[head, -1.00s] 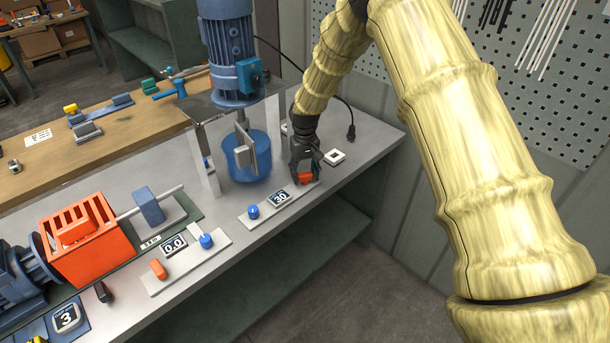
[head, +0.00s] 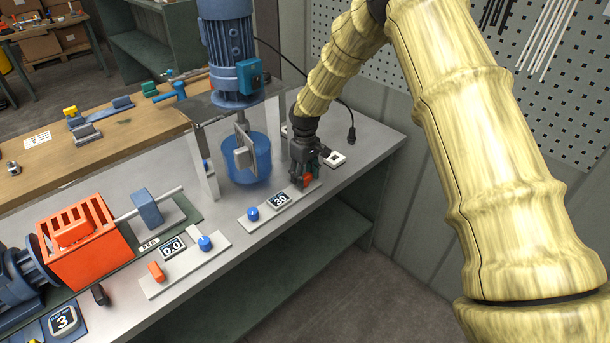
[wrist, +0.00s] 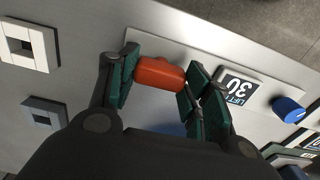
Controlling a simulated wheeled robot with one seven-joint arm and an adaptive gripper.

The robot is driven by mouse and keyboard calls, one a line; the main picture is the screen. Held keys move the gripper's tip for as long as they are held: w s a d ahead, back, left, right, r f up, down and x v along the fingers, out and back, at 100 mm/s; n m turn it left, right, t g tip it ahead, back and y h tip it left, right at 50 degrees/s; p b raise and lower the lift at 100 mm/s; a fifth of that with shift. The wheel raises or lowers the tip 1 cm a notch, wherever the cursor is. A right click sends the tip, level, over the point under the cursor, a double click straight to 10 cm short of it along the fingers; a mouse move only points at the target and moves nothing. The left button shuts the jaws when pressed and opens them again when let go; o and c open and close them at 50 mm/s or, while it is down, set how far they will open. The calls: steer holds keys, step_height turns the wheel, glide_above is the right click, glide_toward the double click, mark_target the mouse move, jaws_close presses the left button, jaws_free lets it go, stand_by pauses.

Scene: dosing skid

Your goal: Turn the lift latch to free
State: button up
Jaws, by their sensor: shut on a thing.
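The lift latch is an orange-red handle (head: 308,180) at the right end of a pale panel strip (head: 266,214) on the grey bench. It also shows in the wrist view (wrist: 158,74), beside a small display (wrist: 237,91) reading 30 with lettering that seems to say LIFT. My gripper (head: 304,174) points down over the handle and is shut on it, one finger at each end in the wrist view (wrist: 158,80). The gripper hides part of the handle in the head view.
A blue knob (head: 253,214) sits on the same strip. Left behind my gripper stand a blue vessel (head: 250,158) and clear guard panels under a motor (head: 226,45). A white square fitting (head: 333,159) lies to the right. The bench's front edge is close.

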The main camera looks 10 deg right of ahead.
mark_target(306, 176)
steer(key=o, duration=1)
steer(key=shift+o, duration=0.2)
step_height(306, 176, up, 12)
steer(key=shift+d, duration=0.1)
